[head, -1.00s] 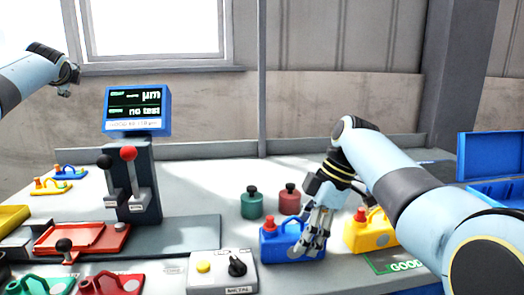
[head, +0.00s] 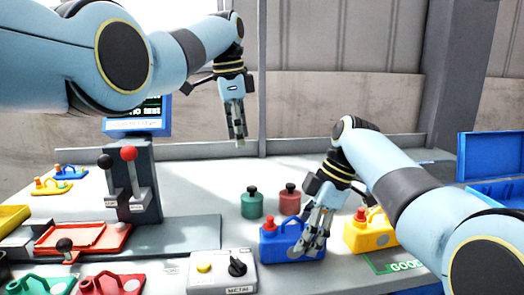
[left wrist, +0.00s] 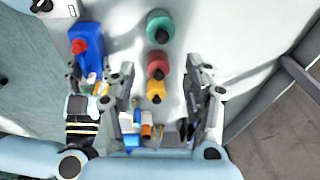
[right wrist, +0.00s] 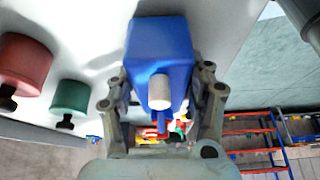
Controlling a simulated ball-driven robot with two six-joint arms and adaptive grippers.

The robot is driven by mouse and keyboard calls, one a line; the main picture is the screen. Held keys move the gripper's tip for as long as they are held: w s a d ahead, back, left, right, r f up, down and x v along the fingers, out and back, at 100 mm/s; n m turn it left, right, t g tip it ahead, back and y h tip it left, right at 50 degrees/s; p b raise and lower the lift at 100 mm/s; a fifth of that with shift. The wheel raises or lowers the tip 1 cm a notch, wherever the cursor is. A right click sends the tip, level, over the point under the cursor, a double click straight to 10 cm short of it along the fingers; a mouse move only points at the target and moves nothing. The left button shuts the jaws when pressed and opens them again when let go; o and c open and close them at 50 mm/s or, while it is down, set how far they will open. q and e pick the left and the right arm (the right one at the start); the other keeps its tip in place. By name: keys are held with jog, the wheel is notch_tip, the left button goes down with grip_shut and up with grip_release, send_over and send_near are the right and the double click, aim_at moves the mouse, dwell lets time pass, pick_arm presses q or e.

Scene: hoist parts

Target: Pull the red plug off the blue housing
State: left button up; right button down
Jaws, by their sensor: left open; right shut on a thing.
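The blue housing (head: 276,247) stands on the table, with the red plug (head: 269,224) on its left top. My right gripper (head: 308,250) is shut on the housing's right end. In the right wrist view the blue housing (right wrist: 160,38) sits between its fingers, with a white cylinder in front; I cannot make out the plug there. My left gripper (head: 239,141) hangs empty, pointing down, above and behind the housing. The left wrist view shows its fingers (left wrist: 161,72) apart, with the blue housing (left wrist: 92,66) and red plug (left wrist: 79,46) off to their left.
A green canister (head: 252,203) and a red canister (head: 289,201) stand behind the housing. A yellow housing (head: 370,236) stands to its right. A grey switch box (head: 221,271) lies at front left. A lever stand (head: 140,185) and screen (head: 138,124) are further left.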

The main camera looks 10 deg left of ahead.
aim_at(268, 216)
pick_arm(q)
jog(key=s+d+f+n+g, duration=0.2)
jog(key=s+d+g, duration=0.3)
jog(key=s, duration=0.4)
jog(key=shift+t, duration=0.3)
jog(key=x, duration=0.3)
jog(key=d+x, duration=0.1)
jog(key=x, duration=0.7)
jog(key=shift+d, duration=0.4)
grip_shut()
jog(key=c, duration=1)
grip_release()
jog(key=shift+f, duration=0.1)
